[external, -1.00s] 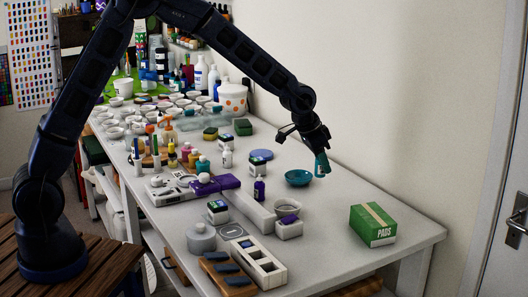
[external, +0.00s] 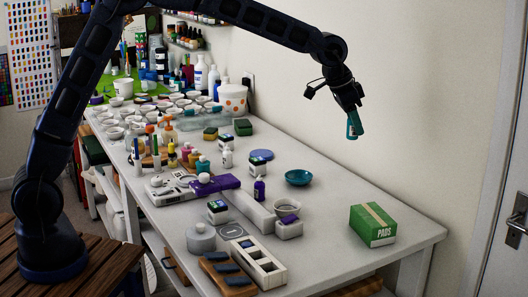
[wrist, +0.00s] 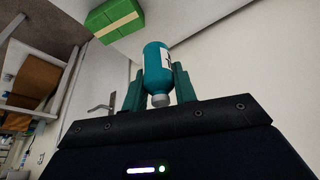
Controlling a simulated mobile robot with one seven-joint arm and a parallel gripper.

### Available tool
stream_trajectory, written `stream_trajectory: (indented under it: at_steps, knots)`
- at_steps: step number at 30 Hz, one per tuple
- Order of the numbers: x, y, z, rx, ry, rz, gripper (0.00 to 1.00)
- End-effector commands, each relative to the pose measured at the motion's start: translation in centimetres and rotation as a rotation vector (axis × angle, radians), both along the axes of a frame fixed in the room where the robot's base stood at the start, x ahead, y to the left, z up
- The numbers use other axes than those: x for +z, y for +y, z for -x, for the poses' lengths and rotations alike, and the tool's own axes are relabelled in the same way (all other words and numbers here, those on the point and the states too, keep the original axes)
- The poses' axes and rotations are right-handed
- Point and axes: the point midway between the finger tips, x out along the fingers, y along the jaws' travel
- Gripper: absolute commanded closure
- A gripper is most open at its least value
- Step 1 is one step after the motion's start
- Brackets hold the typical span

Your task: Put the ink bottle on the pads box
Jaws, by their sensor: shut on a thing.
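The ink bottle (wrist: 155,62) is teal with a white label and a grey cap. My gripper (wrist: 158,82) is shut on it, a finger on each side, with the cap toward the palm. In the external view my gripper (external: 354,124) is high above the table, in front of the wall; bottle and fingers are hard to tell apart there. The pads box (external: 372,226) is green with a tan strip on top and stands on the table near its right end. It also shows at the top of the wrist view (wrist: 108,22), apart from the bottle.
A teal bowl (external: 299,177) sits left of the pads box. A small purple bottle (external: 259,190), a small bowl (external: 287,207) and a white compartment tray (external: 259,262) stand farther left. The table around the pads box is clear. The wall (external: 430,90) runs behind.

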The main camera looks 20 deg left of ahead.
Motion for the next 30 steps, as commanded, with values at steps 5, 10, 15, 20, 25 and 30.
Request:
stream_trajectory:
  at_steps: [5,10,15,20,25,30]
  knots:
    - [1.7,-4.8,4.4,-0.084,-0.001,0.001,0.94]
    - [2.8,-7.2,7.1,-0.131,0.000,0.001,0.94]
    - [2.4,-8.0,8.0,-0.147,0.001,-0.001,0.94]
    - [-0.5,-8.0,8.0,-0.148,0.002,-0.004,0.94]
    - [-4.2,-8.0,8.0,-0.148,0.002,-0.004,0.94]
    - [-7.9,-8.0,8.1,-0.148,0.001,-0.003,0.94]
